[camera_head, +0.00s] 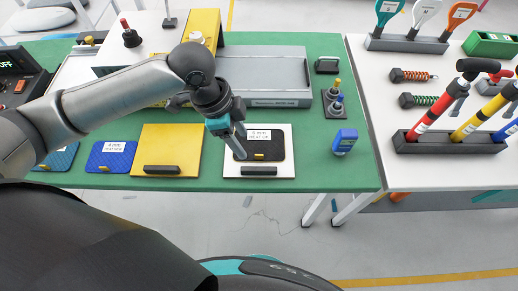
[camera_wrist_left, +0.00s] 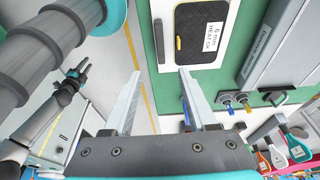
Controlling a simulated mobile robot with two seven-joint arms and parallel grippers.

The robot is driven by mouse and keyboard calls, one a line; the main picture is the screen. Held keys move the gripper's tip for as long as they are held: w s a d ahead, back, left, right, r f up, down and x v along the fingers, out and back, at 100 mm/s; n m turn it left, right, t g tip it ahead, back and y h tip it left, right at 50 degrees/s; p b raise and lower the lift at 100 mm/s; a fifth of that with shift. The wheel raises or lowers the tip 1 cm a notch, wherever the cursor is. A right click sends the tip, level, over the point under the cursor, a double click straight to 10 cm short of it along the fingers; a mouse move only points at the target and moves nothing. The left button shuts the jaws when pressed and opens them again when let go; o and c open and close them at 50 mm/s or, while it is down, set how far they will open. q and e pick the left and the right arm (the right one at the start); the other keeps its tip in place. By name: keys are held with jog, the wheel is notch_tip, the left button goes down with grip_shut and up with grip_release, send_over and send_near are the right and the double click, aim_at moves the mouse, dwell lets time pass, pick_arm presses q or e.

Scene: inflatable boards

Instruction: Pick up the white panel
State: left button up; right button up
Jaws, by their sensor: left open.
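The white panel (camera_head: 289,150) lies on the green table near its front edge. A black pad (camera_head: 274,148) with a white label rests on it, and a dark handle bar (camera_head: 258,171) sits at its front edge. My left gripper (camera_head: 241,146) is open and empty above the panel's left part, partly covering the pad in the head view. In the left wrist view the panel (camera_wrist_left: 190,63) and the handle (camera_wrist_left: 158,40) show beyond the open fingers (camera_wrist_left: 160,88). What looks like my right gripper (camera_wrist_left: 75,78) is small at left there; its jaws are unclear.
A yellow panel (camera_head: 170,145) and blue pads (camera_head: 111,155) lie to the left. A blue device (camera_head: 345,141) stands to the right. A grey tray (camera_head: 270,75) lies behind. A white table (camera_head: 365,70) with pumps in a rack (camera_head: 450,143) is at right.

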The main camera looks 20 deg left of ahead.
pick_arm(q)
jog(key=b, duration=0.2)
send_over(259, 169)
jog(key=a, duration=0.2)
jog(key=f, duration=0.9)
jog(key=shift+s+d+f, duration=0.15)
jog(key=shift+s+d, duration=0.1)
jog(key=shift+b+x, duration=0.35)
jog(key=shift+x, duration=2.3)
jog(key=shift+a, duration=0.2)
jog(key=shift+c, duration=0.2)
grip_shut()
